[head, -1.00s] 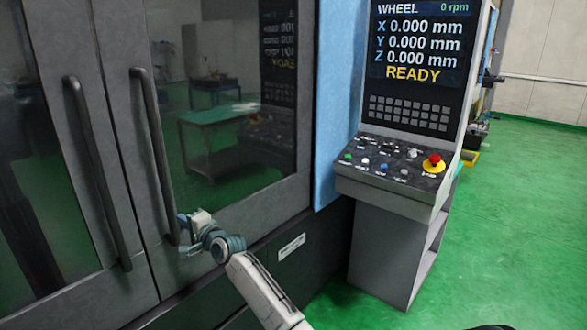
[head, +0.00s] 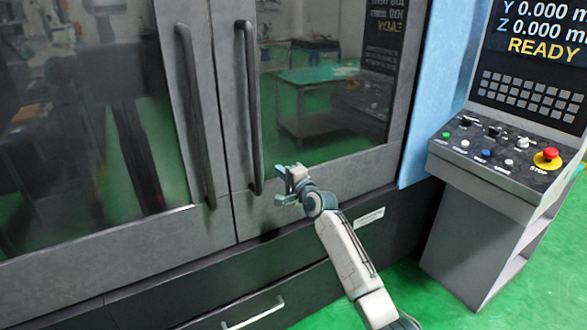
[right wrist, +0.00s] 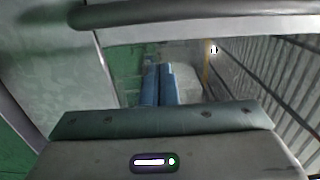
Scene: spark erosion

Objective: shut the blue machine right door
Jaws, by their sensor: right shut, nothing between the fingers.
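The right door (head: 224,90) of the blue machine is a grey frame with a dark window and a long vertical handle (head: 251,110). Its left edge meets the left door (head: 190,12) at a thin seam, with no visible gap. My right gripper (head: 287,182) is beside the lower end of that handle, on its right, in front of the door's lower frame. It is shut and empty. In the right wrist view its blue fingers (right wrist: 158,85) are together and a dark handle bar (right wrist: 200,14) crosses the top. My left gripper is not in view.
The control panel (head: 505,155) with a red stop button (head: 547,158) juts out at the right. A drawer handle (head: 253,314) is low on the machine front. Green floor (head: 400,285) is free between the machine and the panel.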

